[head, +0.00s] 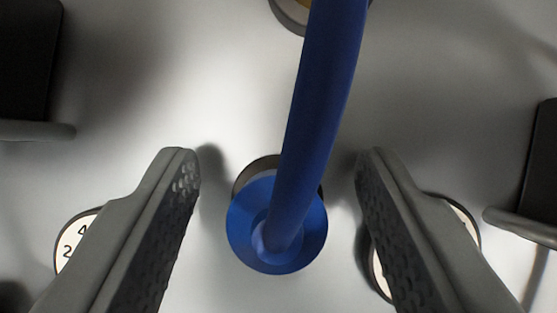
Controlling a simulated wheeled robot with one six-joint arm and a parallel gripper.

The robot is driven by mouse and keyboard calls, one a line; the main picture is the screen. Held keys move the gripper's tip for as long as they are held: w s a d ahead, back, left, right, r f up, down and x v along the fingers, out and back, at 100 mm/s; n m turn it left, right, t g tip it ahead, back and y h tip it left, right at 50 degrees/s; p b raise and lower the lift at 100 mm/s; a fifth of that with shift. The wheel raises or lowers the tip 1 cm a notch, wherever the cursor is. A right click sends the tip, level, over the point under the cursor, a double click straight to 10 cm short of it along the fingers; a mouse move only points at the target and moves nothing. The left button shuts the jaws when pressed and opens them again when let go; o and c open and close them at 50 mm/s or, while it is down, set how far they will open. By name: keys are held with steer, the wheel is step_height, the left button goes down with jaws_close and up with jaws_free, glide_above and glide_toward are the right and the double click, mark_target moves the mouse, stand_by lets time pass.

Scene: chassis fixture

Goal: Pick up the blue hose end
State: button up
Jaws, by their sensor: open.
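The blue hose end (277,238) is a round blue flange in the lower middle of the head view. The blue hose (322,95) runs from it up to the top edge, leaning slightly right. A dark-sided round part (258,168) shows partly behind the flange; most of it is hidden. My gripper (272,165) is open, one finger on each side of the hose end. There is a clear gap between each finger and the blue flange.
A pale surface (150,100) lies behind everything. A round label with numbers (75,240) is at lower left, and another round part (462,215) is partly behind the right finger. A dark block (28,65) is at upper left, another (543,160) at the right edge. A round fitting (290,14) is at top.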

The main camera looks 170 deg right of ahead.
steer(key=shift+c, duration=0.4)
steer(key=c, duration=1)
steer(key=shift+r, duration=0.1)
